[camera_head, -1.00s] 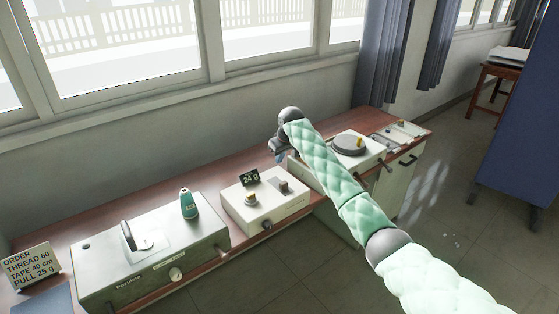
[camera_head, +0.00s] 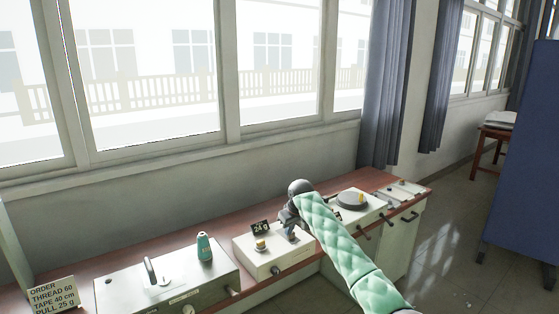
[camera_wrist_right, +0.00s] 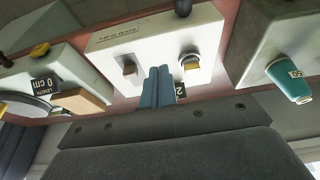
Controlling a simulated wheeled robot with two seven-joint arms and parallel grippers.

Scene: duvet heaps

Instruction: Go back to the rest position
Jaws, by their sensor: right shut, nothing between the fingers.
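My right arm, in a quilted green sleeve, reaches over the bench. My right gripper (camera_head: 289,231) is at the right end of the cream box with the "24 g" sign (camera_head: 260,226). In the wrist view its blue fingers (camera_wrist_right: 158,86) are together and empty, pointing toward the front of the cream box (camera_wrist_right: 157,45), between its two knobs. Whether they touch the box I cannot tell. My left gripper is not in view.
A grey-green machine (camera_head: 135,290) with a teal spool (camera_head: 204,247) stands left on the bench. An order card (camera_head: 52,297) is at far left. A round-plate unit (camera_head: 352,199) stands right, beside the arm. Windows and wall are behind; floor is open at right.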

